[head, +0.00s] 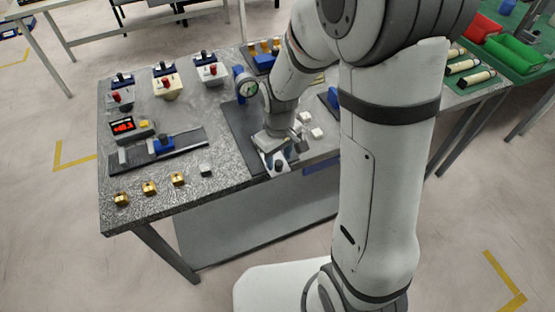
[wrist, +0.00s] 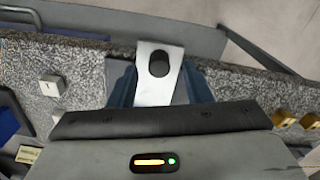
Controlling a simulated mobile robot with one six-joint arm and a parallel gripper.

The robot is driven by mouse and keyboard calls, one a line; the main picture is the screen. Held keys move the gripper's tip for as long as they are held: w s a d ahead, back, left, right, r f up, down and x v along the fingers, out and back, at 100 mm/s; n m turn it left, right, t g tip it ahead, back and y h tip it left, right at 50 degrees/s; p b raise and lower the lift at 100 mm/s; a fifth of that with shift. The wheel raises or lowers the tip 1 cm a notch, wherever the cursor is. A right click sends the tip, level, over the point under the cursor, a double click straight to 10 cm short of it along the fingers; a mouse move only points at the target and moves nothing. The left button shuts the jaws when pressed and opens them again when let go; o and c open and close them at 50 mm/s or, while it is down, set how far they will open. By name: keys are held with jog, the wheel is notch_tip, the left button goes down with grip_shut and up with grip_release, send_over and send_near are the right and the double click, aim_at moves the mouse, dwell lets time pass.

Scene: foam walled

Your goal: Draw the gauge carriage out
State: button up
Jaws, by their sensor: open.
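A pale metal plate with a round black knob, likely the gauge carriage (head: 279,166), sits at the table's front edge, at the end of a dark base plate (head: 240,125). It also shows in the wrist view (wrist: 150,92), lying between blue-grey parts on both sides. My gripper (head: 277,155) is directly above the plate, pointing down, and is open. Whether the fingers touch the plate cannot be told. A round dial gauge (head: 248,89) on a blue holder stands behind, left of my arm. My gripper's housing hides the plate's near end in the wrist view.
Small pale cubes (head: 305,117) lie right of my gripper.

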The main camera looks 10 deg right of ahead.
notch_tip(320, 180, up, 6)
dwell(0.4)
jog(key=shift+s+d+r, duration=0.1)
jog(key=shift+r, duration=0.05)
jog(key=s+d+r+m+t, duration=0.3)
jog(key=s+d+r+m, duration=0.3)
jog(key=s+r, duration=0.4)
jog(key=shift+s+d+r, duration=0.3)
jog(key=shift+s+d, duration=0.5)
jog(key=shift+s, duration=0.35)
